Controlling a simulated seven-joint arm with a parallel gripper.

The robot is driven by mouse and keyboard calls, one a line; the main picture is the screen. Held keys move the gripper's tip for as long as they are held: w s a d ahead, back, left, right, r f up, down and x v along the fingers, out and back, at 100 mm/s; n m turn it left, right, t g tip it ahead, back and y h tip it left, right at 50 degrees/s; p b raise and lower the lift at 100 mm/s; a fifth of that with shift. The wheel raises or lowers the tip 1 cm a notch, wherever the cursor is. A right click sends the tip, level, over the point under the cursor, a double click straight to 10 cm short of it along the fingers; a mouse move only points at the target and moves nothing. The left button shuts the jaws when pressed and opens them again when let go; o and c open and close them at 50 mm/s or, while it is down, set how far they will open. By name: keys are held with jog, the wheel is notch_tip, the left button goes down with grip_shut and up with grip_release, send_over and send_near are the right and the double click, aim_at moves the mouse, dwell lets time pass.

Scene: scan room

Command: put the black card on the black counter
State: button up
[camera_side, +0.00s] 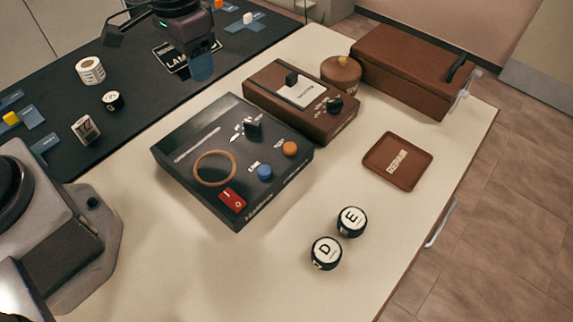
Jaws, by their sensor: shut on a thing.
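The black card (167,58) has a white border and white letters, of which "LAM" shows. It is at the top left, over the black counter (145,110). My gripper (202,68) points down at the card, shut on it, with a blue fingertip in front of its right part. That finger hides the rest of the lettering. I cannot tell whether the card touches the counter or is just above it.
On the black counter are a white roll (90,70), a small black-and-white drum (112,101), and blue cards. The cream table holds a black control box (190,150), a brown box (265,105), a brown case (400,65), a "REPAIR" tray (371,157), and round pieces "D" (326,252) and "E" (351,221).

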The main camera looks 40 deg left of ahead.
jog(key=s+d+f, duration=0.3)
jog(key=s+d, duration=0.2)
jog(key=d, duration=0.3)
jog(key=s+d+f+n, duration=0.1)
jog(key=s+d+f, duration=0.1)
jog(key=s+d, duration=0.4)
jog(key=shift+s+d+f, duration=0.2)
jog(key=shift+d+f, duration=0.2)
jog(key=shift+d, duration=0.45)
send_over(301, 211)
jog(key=f, duration=0.5)
jog(key=s+f, duration=0.1)
jog(key=f, duration=0.2)
jog(key=shift+a+f, duration=0.25)
jog(key=shift+a, duration=0.1)
jog(key=shift+w+d+f, duration=0.1)
jog(key=shift+w+f, duration=0.1)
jog(key=shift+f, duration=0.1)
jog(key=shift+w+d+f, duration=0.15)
jog(key=shift+f, duration=0.75)
jog(key=shift+w+d+f, duration=0.1)
jog(key=shift+w+f, duration=0.05)
jog(key=shift+f, duration=0.7)
jog(key=shift+f, duration=0.15)
